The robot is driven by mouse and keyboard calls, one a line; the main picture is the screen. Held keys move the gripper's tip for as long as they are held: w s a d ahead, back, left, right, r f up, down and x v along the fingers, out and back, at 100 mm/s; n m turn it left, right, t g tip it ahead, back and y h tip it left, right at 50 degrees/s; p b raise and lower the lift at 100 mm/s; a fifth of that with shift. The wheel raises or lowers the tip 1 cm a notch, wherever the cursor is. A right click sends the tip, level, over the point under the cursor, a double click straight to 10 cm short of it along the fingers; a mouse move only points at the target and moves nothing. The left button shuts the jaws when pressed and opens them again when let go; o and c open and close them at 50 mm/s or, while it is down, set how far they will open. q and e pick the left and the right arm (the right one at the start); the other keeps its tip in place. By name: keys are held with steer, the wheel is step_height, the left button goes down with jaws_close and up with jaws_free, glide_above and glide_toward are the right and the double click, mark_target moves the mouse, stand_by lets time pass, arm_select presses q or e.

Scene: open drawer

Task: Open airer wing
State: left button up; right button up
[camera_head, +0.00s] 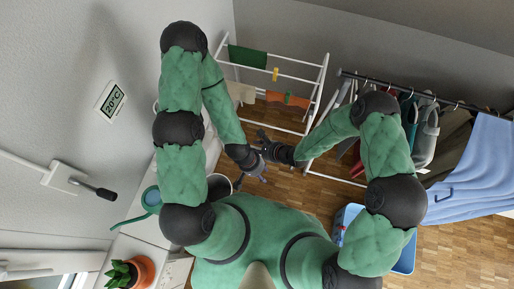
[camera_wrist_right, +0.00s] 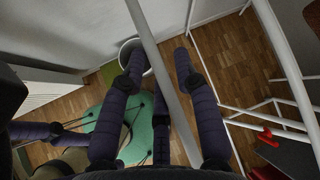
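The white airer (camera_head: 325,78) stands at the back, with several cloths on its bars. Its white frame also shows at the right of the right wrist view (camera_wrist_right: 285,70). My right gripper (camera_head: 258,145) is left of and below the airer. In its wrist view the right gripper's dark fingers (camera_wrist_right: 158,62) are spread apart. A thick white bar (camera_wrist_right: 156,58) crosses the view diagonally between them; I cannot tell whether they touch it. My left gripper (camera_head: 252,179) hangs just below the right one, with its fingers spread and nothing seen in it. Which bars form the wing is unclear.
A clothes rack (camera_head: 380,81) with hanging garments stands right of the airer. A blue cloth (camera_head: 478,165) and a blue basket (camera_head: 405,262) are at the right. A white bucket (camera_head: 219,185) is close to my left gripper. Wood floor lies between.

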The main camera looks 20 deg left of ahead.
steer(key=shift+s+d, duration=0.1)
steer(key=shift+f, duration=0.1)
steer(key=v, duration=1.2)
stand_by(0.5)
steer(key=s+d+f+n+g+h, duration=0.1)
steer(key=s+d+f+n+h, duration=0.1)
steer(key=s+d+f+n, duration=0.3)
steer(key=s+d+f+n+g+h, duration=0.1)
steer(key=d+n+h, duration=0.15)
steer(key=d, duration=0.45)
steer(key=s+d+f+n+h, duration=0.1)
steer(key=s+d+f+n, duration=0.2)
steer(key=d+n, duration=0.25)
step_height(320, 180, down, 14)
steer(key=w+a+b, duration=0.1)
steer(key=b, duration=1.5)
steer(key=shift+w+a+f, duration=0.25)
steer(key=shift+w, duration=0.05)
